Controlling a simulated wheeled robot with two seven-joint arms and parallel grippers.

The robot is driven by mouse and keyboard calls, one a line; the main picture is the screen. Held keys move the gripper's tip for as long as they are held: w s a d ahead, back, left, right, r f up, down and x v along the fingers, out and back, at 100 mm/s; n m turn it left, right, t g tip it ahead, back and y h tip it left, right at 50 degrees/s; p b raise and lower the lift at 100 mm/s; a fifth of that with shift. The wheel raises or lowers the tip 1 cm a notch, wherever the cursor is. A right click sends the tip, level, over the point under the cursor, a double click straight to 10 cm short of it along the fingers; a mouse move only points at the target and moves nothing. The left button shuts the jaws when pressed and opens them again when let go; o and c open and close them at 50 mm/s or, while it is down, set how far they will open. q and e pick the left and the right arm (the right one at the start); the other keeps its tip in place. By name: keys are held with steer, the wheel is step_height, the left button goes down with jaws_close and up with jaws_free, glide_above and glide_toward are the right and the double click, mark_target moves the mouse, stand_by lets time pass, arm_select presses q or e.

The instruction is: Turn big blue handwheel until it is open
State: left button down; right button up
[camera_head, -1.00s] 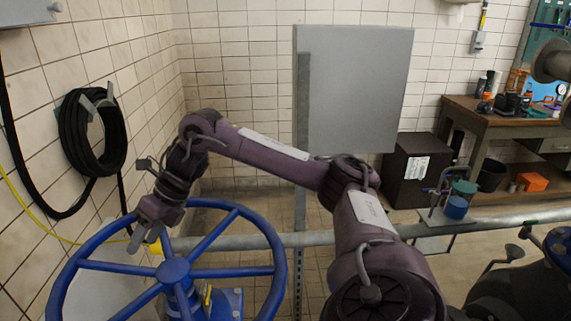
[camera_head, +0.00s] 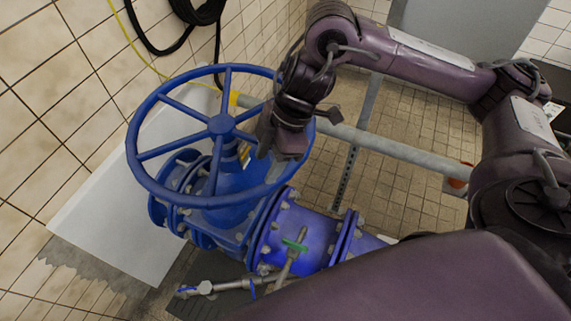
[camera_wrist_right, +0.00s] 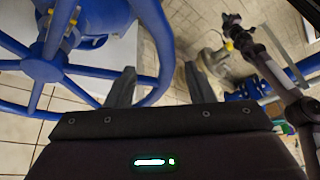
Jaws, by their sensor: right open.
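The big blue handwheel (camera_head: 221,124) sits on a blue valve body, with its rim and several spokes facing up. My right gripper (camera_head: 270,160) is at the right side of the rim in the head view, fingers pointing down and left. In the right wrist view, the open gripper (camera_wrist_right: 160,75) has its two fingers apart, with the handwheel rim (camera_wrist_right: 162,50) passing between them. The fingers do not appear closed on the rim; whether either touches it I cannot tell. My left gripper cannot be made out.
A grey horizontal pipe (camera_head: 400,154) runs behind. The tiled wall (camera_head: 40,110) with a black hose (camera_head: 205,12) is close on the left.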

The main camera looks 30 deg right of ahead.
mark_target(258, 187)
steer(key=shift+s+m, duration=0.3)
steer(key=shift+s, duration=0.05)
steer(key=shift+s+f, duration=0.1)
steer(key=shift+f, duration=0.15)
steer(key=p+x, duration=0.1)
steer(key=x, duration=0.6)
steer(key=shift+a+f, duration=0.15)
steer(key=shift+a, duration=0.1)
jaws_close()
